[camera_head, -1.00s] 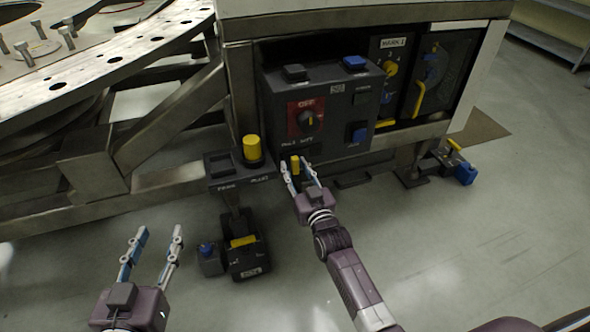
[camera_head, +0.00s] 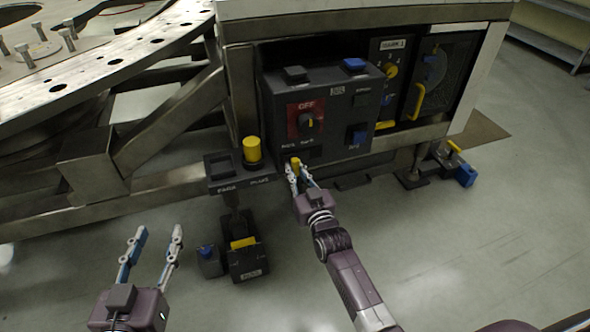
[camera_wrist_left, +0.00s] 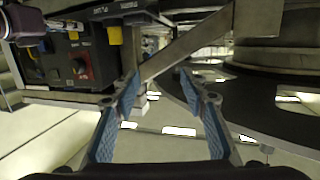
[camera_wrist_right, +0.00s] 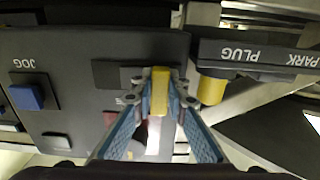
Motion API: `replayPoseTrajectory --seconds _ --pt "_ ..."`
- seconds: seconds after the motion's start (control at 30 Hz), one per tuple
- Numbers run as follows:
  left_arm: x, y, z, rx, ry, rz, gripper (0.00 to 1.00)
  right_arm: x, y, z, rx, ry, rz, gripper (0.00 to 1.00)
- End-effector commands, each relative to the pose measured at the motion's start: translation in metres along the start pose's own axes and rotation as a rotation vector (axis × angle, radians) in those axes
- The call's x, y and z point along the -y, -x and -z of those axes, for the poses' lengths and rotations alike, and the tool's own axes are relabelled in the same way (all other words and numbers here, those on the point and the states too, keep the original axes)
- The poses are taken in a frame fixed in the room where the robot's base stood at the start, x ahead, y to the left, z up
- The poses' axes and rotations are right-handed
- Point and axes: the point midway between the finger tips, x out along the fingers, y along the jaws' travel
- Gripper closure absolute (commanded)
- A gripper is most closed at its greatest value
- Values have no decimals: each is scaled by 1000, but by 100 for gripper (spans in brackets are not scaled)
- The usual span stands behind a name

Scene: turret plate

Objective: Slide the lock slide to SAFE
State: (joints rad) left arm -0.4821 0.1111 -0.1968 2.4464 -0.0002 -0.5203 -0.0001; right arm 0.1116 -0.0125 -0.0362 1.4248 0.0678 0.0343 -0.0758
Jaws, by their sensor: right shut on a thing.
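A small yellow tab (camera_head: 296,162), which looks like the lock slide's handle, stands at the lower front of the dark control box (camera_head: 345,92). My right gripper (camera_head: 298,174) is shut on this tab. In the right wrist view the yellow tab (camera_wrist_right: 160,90) sits between the two fingertips, in front of the dark panel. The slide's markings are hidden or too small to read. My left gripper (camera_head: 157,240) is open and empty, low at the left, away from the box.
A yellow plug (camera_head: 252,150) stands on a ledge labelled PARK and PLUG (camera_head: 225,178), left of the tab. A dark pedestal (camera_head: 246,262) stands below.

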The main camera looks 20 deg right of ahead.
Motion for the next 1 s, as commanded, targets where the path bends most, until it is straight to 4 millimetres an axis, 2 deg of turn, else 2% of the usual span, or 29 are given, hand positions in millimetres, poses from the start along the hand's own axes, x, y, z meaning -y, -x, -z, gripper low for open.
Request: replayPoseTrajectory --seconds 0.2,0.3,0.6,0.63,0.8,1.0 --pt "4 5 -26 122 -1 7 60 -32 0 1 1 6 -1 100" --pt "4 7 -35 160 -1 9 60 -42 0 0 1 4 -1 100" --pt "5 8 -38 169 -2 10 60 -46 0 0 1 1 -4 100" --pt "5 8 -38 169 -2 10 60 -46 0 0 1 1 -4 86" --pt "5 8 -37 168 -2 10 60 -46 0 0 0 1 -4 68" --pt "5 8 -37 167 -2 10 60 -44 0 0 0 1 -2 68"
